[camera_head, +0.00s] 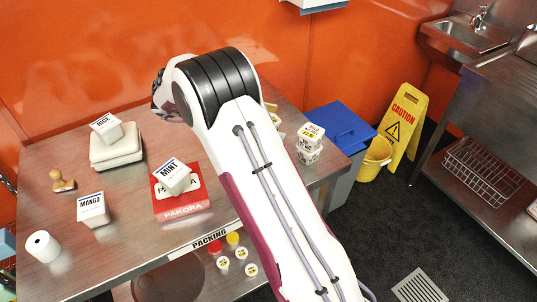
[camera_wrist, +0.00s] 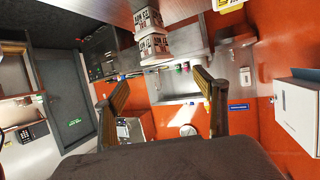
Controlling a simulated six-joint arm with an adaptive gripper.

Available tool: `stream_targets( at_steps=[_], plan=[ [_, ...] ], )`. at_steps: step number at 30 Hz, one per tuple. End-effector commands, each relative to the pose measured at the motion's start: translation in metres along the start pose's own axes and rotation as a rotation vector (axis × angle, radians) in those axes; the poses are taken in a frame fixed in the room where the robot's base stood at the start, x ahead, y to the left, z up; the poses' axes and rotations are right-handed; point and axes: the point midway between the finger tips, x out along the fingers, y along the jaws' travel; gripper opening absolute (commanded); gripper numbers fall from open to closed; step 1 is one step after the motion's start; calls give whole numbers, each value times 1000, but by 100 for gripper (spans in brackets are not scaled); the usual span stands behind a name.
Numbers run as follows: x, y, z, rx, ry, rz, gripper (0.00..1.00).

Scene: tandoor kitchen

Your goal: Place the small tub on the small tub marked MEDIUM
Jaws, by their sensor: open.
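Two small white tubs stand stacked near the table's right edge in the head view, an upper tub (camera_head: 311,132) with a red and white label on a lower tub (camera_head: 308,154). Their print is too small to read, so I cannot tell which says MEDIUM. A stack of two tubs also shows inverted at the top of the wrist view (camera_wrist: 152,46). Pale tubs or lids (camera_head: 271,108) are partly hidden behind my arm.
A RICE tub (camera_head: 105,127) sits on a white container (camera_head: 116,154). A MANGO tub (camera_head: 93,209), a wooden stamp (camera_head: 62,183) and a white roll (camera_head: 43,246) stand on the steel table (camera_head: 128,245).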

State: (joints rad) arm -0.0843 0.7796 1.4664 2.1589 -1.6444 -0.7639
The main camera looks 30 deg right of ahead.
Motion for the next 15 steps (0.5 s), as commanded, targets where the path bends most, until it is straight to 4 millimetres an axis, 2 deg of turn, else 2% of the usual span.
stream_targets(
  at_steps=[5, 8, 15],
  plan=[
    [-4, -20, -18, 44, -19, -106, 71],
    [-10, -39, -34, 79, -38, -211, 71],
    [-44, -89, -83, 156, -99, -531, 71]
  ],
)
